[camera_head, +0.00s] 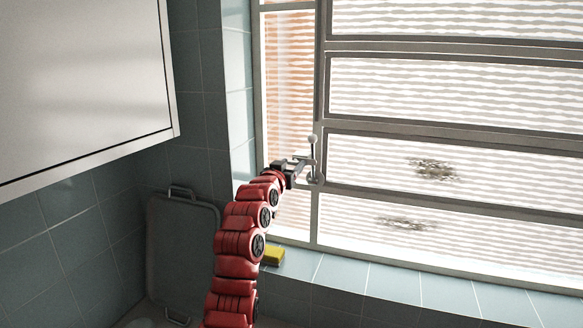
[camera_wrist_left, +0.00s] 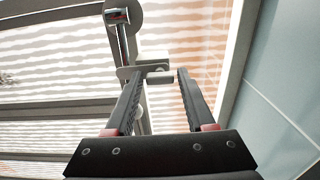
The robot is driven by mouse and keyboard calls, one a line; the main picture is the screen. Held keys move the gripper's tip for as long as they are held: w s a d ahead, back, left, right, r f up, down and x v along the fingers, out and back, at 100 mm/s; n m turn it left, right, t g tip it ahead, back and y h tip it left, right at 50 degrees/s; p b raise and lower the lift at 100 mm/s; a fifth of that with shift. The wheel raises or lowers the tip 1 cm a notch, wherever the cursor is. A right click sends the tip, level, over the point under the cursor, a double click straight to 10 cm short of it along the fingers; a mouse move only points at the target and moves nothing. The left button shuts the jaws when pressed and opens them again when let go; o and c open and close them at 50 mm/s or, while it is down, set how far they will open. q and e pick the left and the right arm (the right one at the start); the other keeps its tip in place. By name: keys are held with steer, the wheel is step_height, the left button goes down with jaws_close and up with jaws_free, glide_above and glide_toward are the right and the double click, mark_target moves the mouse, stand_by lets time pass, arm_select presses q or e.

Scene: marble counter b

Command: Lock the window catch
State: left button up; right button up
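The grey metal window catch (camera_head: 314,178) is on the upright frame bar between the narrow left pane and the wide panes. Its lever stands roughly upright, with a rounded knob at the top in the head view. My left gripper (camera_head: 303,162) is at the catch, reaching in from the lower left. In the left wrist view, the fingers of my left gripper (camera_wrist_left: 161,74) are apart, and a short grey part of the catch (camera_wrist_left: 160,78) shows between their tips. I cannot tell whether a finger touches it. My right gripper is not in view.
A yellow sponge (camera_head: 273,256) lies on the tiled sill (camera_head: 385,279) below my left arm. A white cabinet (camera_head: 80,80) hangs at the upper left. A grey board or tray (camera_head: 180,245) leans against the tiled wall. The sill to the right is clear.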

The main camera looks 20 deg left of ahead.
arm_select(q)
steer(key=shift+o, duration=1)
steer(key=shift+s, duration=0.1)
steer(key=shift+s+a+b, duration=0.1)
steer(key=shift+s+b, duration=0.3)
steer(key=shift+s, duration=0.2)
steer(key=s+b, duration=0.5)
steer(key=s, duration=1.1)
steer(key=shift+a, duration=0.2)
